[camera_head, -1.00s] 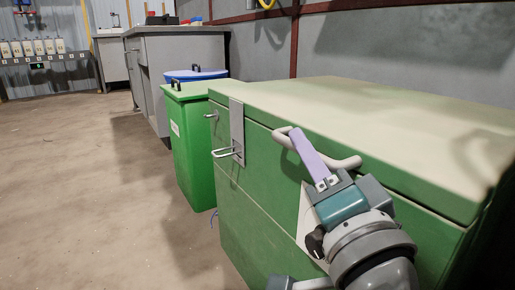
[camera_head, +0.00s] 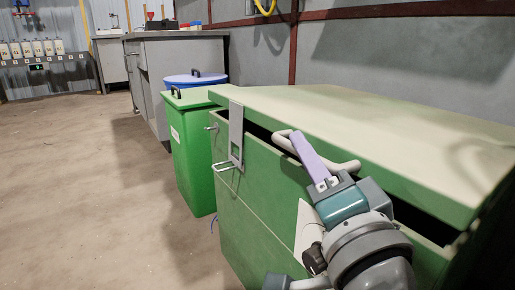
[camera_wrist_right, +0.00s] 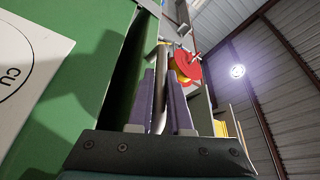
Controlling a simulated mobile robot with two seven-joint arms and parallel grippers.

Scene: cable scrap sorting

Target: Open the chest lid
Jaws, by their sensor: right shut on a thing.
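The green chest (camera_head: 255,200) stands at the right in the head view. Its pale green lid (camera_head: 370,130) is slightly raised, with a dark gap along the front edge. A light handle (camera_head: 345,166) is on the lid's front. My right gripper (camera_head: 300,140) is shut on this handle, its purple fingers around it. In the wrist view the fingers (camera_wrist_right: 160,105) grip the handle bar (camera_wrist_right: 160,90) from both sides. A metal hasp (camera_head: 236,130) hangs from the lid above a wire loop (camera_head: 223,166) on the chest's front. My left gripper is not in view.
A green bin (camera_head: 190,150) and a blue-lidded bin (camera_head: 195,79) stand beyond the chest. A grey workbench (camera_head: 180,60) stands behind them. A grey wall (camera_head: 400,50) runs behind the chest. The floor at left is clear.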

